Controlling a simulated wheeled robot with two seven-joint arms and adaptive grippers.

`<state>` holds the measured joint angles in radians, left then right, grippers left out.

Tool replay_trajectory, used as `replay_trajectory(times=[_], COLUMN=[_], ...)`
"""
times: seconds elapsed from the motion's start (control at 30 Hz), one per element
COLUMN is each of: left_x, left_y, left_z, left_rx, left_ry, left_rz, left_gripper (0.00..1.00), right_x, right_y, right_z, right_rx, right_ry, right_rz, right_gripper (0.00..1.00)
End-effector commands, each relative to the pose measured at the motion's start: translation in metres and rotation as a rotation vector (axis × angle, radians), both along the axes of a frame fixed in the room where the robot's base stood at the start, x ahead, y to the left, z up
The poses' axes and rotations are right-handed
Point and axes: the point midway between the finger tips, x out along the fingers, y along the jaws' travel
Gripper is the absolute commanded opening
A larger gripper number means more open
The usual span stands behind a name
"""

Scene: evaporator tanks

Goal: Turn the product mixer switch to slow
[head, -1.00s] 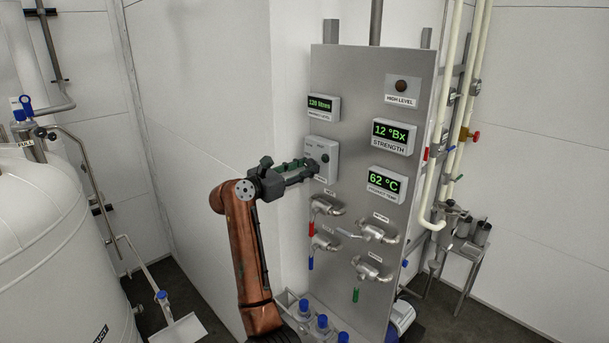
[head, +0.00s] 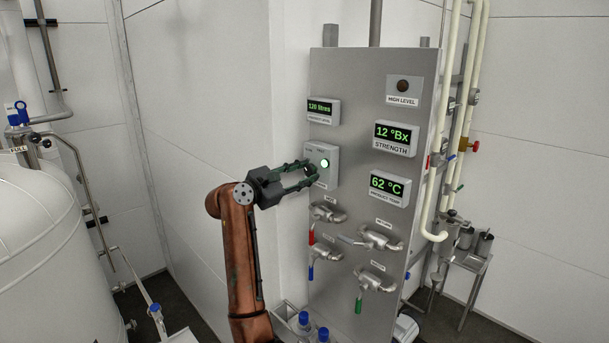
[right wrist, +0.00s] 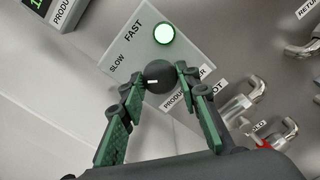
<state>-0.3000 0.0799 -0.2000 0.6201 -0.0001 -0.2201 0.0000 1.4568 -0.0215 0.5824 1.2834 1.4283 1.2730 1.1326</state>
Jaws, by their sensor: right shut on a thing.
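The product mixer switch box is a pale grey box (head: 328,155) on the left side of the steel panel. In the right wrist view the box face (right wrist: 180,55) shows the words FAST and SLOW, a lit lamp (right wrist: 164,34) and a black knob (right wrist: 160,75) with a white mark. The mark lies nearly level there, on the knob's left, the side where SLOW is printed. My right gripper (head: 309,171) is shut on the knob, one green fingertip on each side, as the right wrist view shows (right wrist: 164,80). My left gripper is not in view.
Displays (head: 395,138) and valves with coloured handles (head: 380,238) sit on the panel right of and below the box. A white tank (head: 45,240) stands at left. Blue-capped bottles (head: 304,318) stand below my right arm. White wall is left of the panel.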

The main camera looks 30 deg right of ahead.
Motion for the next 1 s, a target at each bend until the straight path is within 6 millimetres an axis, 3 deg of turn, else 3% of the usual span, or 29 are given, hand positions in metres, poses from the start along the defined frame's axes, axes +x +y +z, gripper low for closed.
replay_trajectory(times=[0.23, 0.27, 0.5, 0.83, 1.0], left_x=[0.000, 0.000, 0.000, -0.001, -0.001], left_y=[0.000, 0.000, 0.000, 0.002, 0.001], left_z=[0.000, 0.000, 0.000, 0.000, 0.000], left_rx=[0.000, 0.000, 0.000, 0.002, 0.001], left_ry=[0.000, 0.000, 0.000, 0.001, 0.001], left_rz=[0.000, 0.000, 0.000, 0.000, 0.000], left_gripper=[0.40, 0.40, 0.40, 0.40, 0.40], right_x=[0.000, 0.000, 0.000, 0.000, -0.005], right_y=[0.001, 0.001, 0.000, 0.004, 0.026], right_z=[0.001, 0.001, 0.000, 0.000, 0.000], right_rx=[-0.001, -0.001, -0.001, -0.001, 0.000], right_ry=[0.000, 0.000, 0.001, 0.002, 0.001], right_rz=[0.002, 0.002, 0.001, 0.001, 0.004], right_gripper=[0.06, 0.31, 0.47, 0.47, 0.47])
